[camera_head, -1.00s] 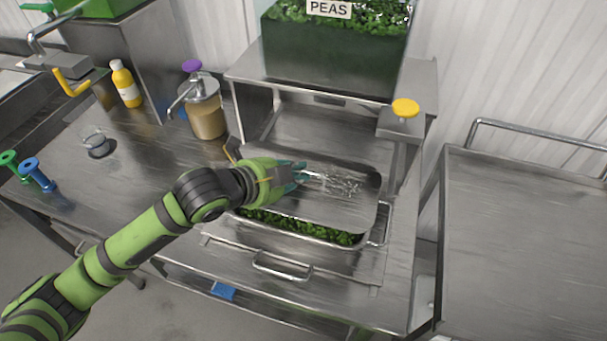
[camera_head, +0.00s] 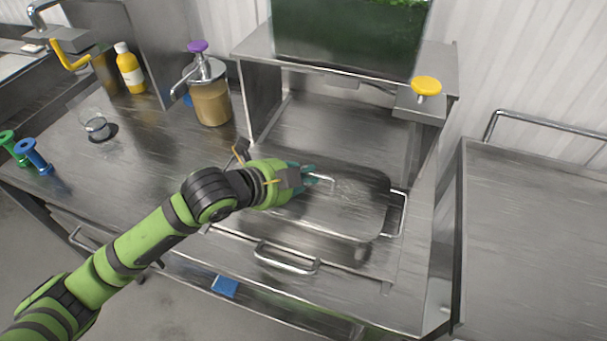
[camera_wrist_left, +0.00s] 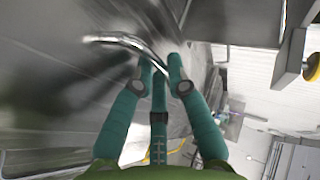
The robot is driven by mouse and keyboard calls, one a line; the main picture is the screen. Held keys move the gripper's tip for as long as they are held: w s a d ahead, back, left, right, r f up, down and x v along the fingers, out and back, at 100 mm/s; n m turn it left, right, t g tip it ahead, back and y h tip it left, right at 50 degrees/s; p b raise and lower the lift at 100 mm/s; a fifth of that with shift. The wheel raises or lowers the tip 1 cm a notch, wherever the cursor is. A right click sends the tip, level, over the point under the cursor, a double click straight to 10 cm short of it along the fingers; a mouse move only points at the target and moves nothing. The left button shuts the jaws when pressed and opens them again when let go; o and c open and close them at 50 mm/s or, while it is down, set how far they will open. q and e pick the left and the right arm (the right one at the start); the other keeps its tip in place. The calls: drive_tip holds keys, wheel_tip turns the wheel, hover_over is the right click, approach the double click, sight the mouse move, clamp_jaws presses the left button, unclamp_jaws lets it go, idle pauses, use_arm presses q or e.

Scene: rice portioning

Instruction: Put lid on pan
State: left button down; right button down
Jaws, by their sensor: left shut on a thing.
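The metal lid (camera_head: 350,210) lies over the pan in the middle of the steel counter and covers its opening. The pan's wire side handle (camera_head: 397,214) shows at the right. My left gripper (camera_head: 316,178) is shut on the lid's handle, which also shows between its teal fingers in the left wrist view (camera_wrist_left: 130,42). The greens inside the pan are hidden by the lid. From this angle I cannot tell whether the lid is seated all round. My right gripper is not in view.
A dispenser with a purple knob (camera_head: 211,98) and a yellow bottle (camera_head: 129,70) stand at the back left. A metal shelf with a yellow knob (camera_head: 426,86) and a green-filled bin (camera_head: 345,40) rises behind the pan. A steel cart (camera_head: 540,240) is at right.

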use_arm(q)
drive_tip(key=shift+f, duration=0.2)
idle(0.7)
drive_tip(key=c, duration=1.2)
unclamp_jaws()
drive_tip(key=shift+o, duration=0.2)
drive_tip(key=shift+f, duration=0.15)
drive_tip(key=shift+s, duration=0.1)
drive_tip(key=v, duration=1.2)
